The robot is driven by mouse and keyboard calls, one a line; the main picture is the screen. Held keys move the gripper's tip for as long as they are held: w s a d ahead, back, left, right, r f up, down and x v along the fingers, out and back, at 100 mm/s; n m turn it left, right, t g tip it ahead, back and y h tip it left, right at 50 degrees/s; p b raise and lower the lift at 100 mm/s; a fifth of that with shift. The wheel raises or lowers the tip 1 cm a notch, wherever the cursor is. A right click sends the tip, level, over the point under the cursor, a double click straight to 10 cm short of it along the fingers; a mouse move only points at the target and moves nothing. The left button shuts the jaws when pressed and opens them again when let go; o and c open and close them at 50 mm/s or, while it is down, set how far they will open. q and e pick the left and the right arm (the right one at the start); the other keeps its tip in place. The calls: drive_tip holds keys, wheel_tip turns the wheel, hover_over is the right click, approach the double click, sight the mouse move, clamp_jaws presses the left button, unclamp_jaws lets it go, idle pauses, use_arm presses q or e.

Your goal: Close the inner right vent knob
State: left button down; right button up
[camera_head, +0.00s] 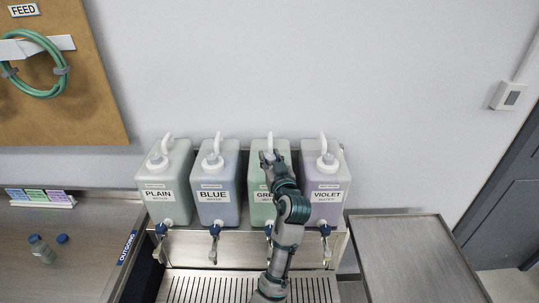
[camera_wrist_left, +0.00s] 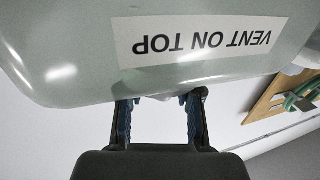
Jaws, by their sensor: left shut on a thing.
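The jug labelled GREEN (camera_head: 258,210) is third from the left in the row, with pale green walls and a white handle (camera_head: 268,141) on top. In the head view my left gripper (camera_head: 268,157) is at the top of this jug, in front of its vent knob, which it mostly hides. In the left wrist view the jug (camera_wrist_left: 85,60) appears upside down with a VENT ON TOP label. My left gripper (camera_wrist_left: 160,108) has its two fingers at the jug's top, shut on the vent knob, of which only a little pale edge shows. My right gripper is not in view.
The PLAIN jug (camera_head: 155,205), BLUE jug (camera_head: 215,205) and VIOLET jug (camera_head: 327,195) stand close beside it, with blue taps below. A slotted drip tray (camera_head: 190,288) lies in front. A bare metal table (camera_head: 415,255) is at the right.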

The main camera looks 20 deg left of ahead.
use_arm(q)
drive_tip(key=m+t+h+p, duration=0.1)
drive_tip(key=m+h+p, duration=0.1)
drive_tip(key=h, duration=0.1)
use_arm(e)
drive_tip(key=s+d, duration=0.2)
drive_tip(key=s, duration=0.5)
use_arm(q)
drive_tip(key=m+h+p, duration=0.1)
drive_tip(key=h+p, duration=0.1)
drive_tip(key=p, duration=0.1)
drive_tip(key=m+t+h+p, duration=0.1)
drive_tip(key=m+h+p, duration=0.1)
drive_tip(key=h+p, duration=0.1)
drive_tip(key=shift+r+m+t+p, duration=0.1)
drive_tip(key=shift+m+t+p, duration=0.2)
drive_tip(key=shift+m+h+p, duration=0.8)
drive_tip(key=shift+h+p, duration=0.15)
drive_tip(key=shift+h, duration=0.45)
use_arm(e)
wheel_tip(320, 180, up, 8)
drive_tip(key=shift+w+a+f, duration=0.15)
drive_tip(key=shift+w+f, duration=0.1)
use_arm(q)
drive_tip(key=shift+d, duration=0.1)
drive_tip(key=c, duration=0.7)
unclamp_jaws()
drive_tip(key=shift+s, duration=0.1)
drive_tip(key=shift+c, duration=0.2)
